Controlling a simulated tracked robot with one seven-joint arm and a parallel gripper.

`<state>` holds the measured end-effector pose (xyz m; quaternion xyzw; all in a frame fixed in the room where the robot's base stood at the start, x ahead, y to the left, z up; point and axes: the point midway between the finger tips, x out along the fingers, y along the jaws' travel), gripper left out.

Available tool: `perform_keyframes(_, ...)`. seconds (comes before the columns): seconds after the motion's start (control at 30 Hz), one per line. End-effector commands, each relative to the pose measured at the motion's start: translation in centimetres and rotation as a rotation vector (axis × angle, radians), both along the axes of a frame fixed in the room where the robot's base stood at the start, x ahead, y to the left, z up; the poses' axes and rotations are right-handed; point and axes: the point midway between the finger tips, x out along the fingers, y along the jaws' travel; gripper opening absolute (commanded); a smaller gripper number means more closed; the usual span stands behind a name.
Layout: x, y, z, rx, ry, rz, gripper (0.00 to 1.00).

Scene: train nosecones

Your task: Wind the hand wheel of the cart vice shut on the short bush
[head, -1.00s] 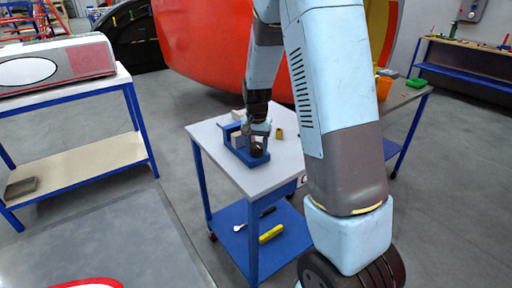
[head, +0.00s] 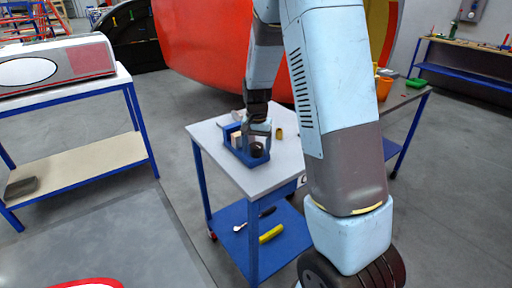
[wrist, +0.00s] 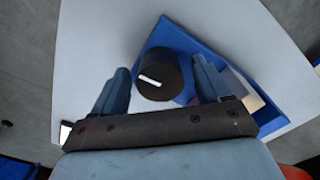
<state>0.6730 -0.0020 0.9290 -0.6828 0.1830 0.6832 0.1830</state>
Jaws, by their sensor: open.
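The blue cart vice (head: 240,156) stands on the pale top of the small blue-legged cart (head: 262,185). Its dark round hand wheel (head: 257,149) is at the near end. In the wrist view the black wheel (wrist: 165,70) bears a white mark, with the blue vice body (wrist: 205,45) behind it. My gripper (head: 259,132) points down at the wheel. In the wrist view my gripper (wrist: 160,68) is open, one finger on each side of the wheel, with visible gaps. A pale block (head: 237,139) shows in the vice; I cannot make out the short bush there.
A small brass-coloured cylinder (head: 279,133) stands on the cart top behind the vice. A yellow tool (head: 271,233) lies on the cart's lower shelf. A workbench (head: 80,85) is at the left, and another table (head: 403,97) is behind my arm at the right.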

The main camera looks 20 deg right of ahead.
Motion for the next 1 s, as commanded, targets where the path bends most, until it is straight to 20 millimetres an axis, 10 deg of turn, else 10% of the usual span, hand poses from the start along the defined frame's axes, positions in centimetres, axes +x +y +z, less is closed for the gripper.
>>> perform_keyframes(1.0,0.0,0.0,13.3,0.0,-0.001,0.0,0.76)
